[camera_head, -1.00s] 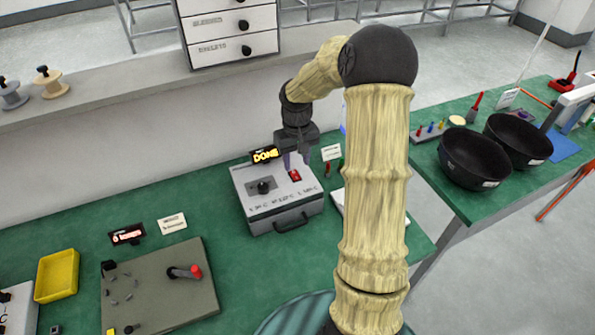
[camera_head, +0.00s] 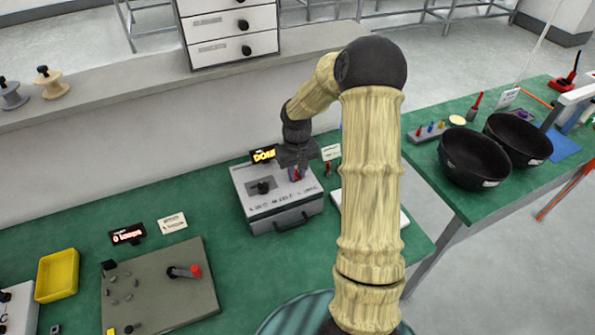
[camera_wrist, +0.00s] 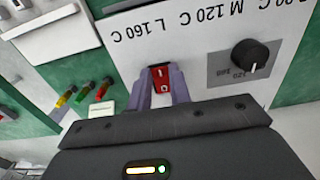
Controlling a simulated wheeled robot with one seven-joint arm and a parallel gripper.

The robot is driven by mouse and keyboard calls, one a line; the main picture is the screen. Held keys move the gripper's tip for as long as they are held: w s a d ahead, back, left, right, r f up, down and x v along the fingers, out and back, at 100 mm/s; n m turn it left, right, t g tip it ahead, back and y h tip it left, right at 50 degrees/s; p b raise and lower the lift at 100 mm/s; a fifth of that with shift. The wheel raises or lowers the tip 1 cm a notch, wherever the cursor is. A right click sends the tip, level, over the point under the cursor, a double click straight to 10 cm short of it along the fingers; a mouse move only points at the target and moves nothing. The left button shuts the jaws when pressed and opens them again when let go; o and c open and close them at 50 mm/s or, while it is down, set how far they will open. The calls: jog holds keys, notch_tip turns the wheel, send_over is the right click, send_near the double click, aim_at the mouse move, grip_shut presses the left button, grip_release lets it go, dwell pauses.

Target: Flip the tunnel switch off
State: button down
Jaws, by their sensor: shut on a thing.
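The tunnel box (camera_head: 278,207) is a grey case with a front handle on the green bench. Its red switch (camera_wrist: 160,77) sits on the top panel in the wrist view, beside a black knob (camera_wrist: 249,55). The black knob also shows in the head view (camera_head: 263,188).
A display reading "DONE" (camera_head: 263,155) stands behind the box. A grey board with a red-tipped lever (camera_head: 192,271) and a yellow tray (camera_head: 58,275) lie to the left. Black bowls (camera_head: 474,158) stand on the right bench. A white drawer unit (camera_head: 228,32) stands on the ledge behind.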

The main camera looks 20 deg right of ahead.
jog(key=shift+w+r+g+p, duration=0.2)
jog(key=shift+r+g+p, duration=0.3)
jog(key=shift+p, duration=0.9)
jog(key=shift+w+f+g+p, duration=0.15)
jog(key=shift+g+p, duration=0.45)
jog(key=shift+p, duration=0.3)
jog(key=shift+w+f+g+p, duration=0.1)
jog(key=shift+f+g+p, duration=0.05)
jog(key=shift+g+p, duration=0.25)
jog(key=c, duration=1.3)
grip_release()
